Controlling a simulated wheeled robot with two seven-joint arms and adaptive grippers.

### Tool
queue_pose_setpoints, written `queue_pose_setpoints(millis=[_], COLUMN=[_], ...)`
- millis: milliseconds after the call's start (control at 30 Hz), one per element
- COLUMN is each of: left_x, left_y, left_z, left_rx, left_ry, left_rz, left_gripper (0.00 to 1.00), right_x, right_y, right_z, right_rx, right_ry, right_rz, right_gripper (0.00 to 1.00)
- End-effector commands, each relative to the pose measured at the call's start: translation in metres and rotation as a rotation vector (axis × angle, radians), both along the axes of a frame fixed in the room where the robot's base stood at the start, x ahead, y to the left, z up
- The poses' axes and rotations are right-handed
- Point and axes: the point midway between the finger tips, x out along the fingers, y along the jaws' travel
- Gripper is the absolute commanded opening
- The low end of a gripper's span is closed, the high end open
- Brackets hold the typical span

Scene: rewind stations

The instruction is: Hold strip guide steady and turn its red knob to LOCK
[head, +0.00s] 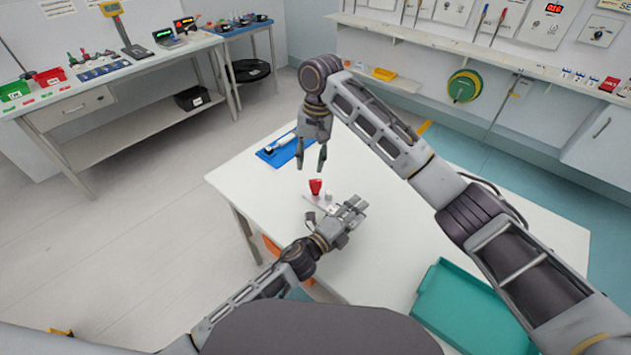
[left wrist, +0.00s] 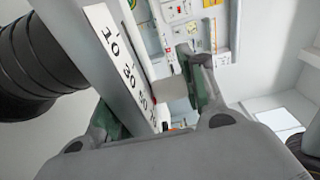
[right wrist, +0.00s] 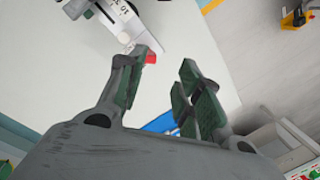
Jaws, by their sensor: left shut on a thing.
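The strip guide (head: 319,204) is a small pale piece on the white table, with a red knob (head: 315,187) standing at its far end. My left gripper (head: 352,214) is low at the guide's near side. In the left wrist view the guide's numbered scale (left wrist: 118,62) runs between its fingers, and it is shut on the guide. My right gripper (head: 312,167) points down just above the knob, open and empty. In the right wrist view the knob (right wrist: 150,58) shows beside one fingertip, partly hidden by it. The knob's LOCK marking cannot be read.
A blue mat (head: 272,158) with a white tool lies on the table behind my right gripper. A teal tray (head: 470,310) is at the near right. The table's middle right is bare under my right arm. A side bench (head: 110,88) stands at the left, apart.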

Motion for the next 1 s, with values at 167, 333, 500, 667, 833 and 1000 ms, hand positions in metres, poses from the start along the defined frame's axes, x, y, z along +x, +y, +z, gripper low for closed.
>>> queue_pose_setpoints(millis=[167, 333, 500, 667, 833, 1000], left_x=[0.000, 0.000, 0.000, 0.000, 0.000, 0.000], left_y=[0.000, 0.000, 0.000, 0.000, 0.000, 0.000], left_z=[-0.001, -0.001, -0.001, -0.001, -0.001, -0.002], left_rx=[0.001, 0.001, 0.001, 0.002, 0.002, 0.002], left_ry=[0.002, 0.002, 0.002, 0.002, 0.002, 0.002], left_rz=[0.001, 0.001, 0.001, 0.001, 0.001, 0.001], left_gripper=[0.05, 0.05, 0.05, 0.05, 0.05, 0.05], right_x=[0.002, 0.003, 0.005, 0.007, 0.009, 0.011], right_y=[-0.006, -0.010, -0.016, -0.021, -0.027, -0.034], right_z=[0.001, 0.002, 0.003, 0.004, 0.005, 0.006], right_rx=[0.024, 0.047, 0.065, 0.080, 0.095, 0.111], right_ry=[0.025, 0.053, 0.085, 0.116, 0.153, 0.193], right_rz=[-0.158, -0.306, -0.458, -0.598, -0.748, -0.898], right_gripper=[0.35, 0.35, 0.35, 0.35, 0.35, 0.35])
